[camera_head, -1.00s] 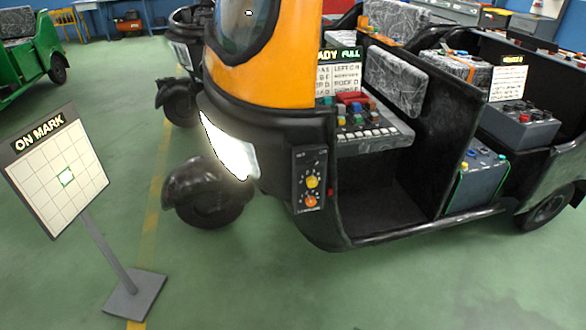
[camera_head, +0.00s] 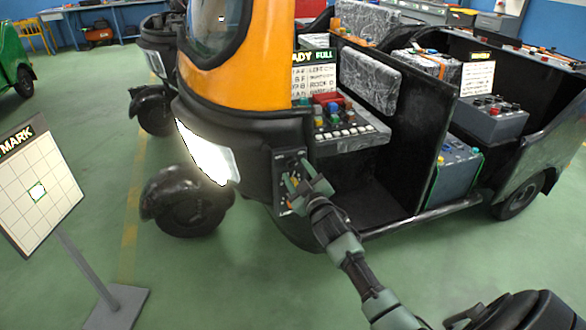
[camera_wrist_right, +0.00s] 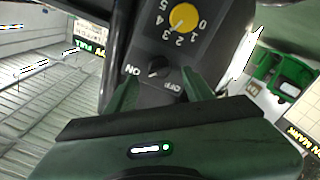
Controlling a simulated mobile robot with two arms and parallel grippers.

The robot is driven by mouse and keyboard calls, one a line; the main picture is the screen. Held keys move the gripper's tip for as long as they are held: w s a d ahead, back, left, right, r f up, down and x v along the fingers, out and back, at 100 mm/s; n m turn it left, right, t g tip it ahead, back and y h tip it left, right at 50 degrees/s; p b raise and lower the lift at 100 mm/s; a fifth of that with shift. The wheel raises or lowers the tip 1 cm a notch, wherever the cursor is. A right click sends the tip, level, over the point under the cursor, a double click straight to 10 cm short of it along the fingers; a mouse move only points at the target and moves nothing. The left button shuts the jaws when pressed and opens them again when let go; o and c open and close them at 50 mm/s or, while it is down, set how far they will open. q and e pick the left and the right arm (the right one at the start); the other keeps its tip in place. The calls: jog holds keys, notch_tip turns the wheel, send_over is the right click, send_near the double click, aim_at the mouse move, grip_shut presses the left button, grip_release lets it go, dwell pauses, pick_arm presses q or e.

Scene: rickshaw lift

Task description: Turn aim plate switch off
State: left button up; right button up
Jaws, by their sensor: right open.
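A black panel (camera_head: 286,163) is on the front of the rickshaw, beside the lit headlamp. In the right wrist view it carries a small black rotary switch (camera_wrist_right: 158,67) between ON and OFF labels; its exact setting is hard to read. A yellow dial (camera_wrist_right: 184,18) numbered 0 to 5 sits next to it. My right gripper (camera_head: 307,186) is open in front of the panel and hides part of it. In the wrist view its fingers stand on either side of the switch; contact cannot be told. My left gripper is not in view.
A gridded board (camera_head: 38,190) on a stand has a bright green-edged square and a sign ending in MARK. The headlamp (camera_head: 207,153) and front wheel (camera_head: 188,196) are left of the panel.

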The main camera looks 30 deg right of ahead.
aim_at(292, 164)
jog(key=shift+x, duration=1.35)
grip_shut()
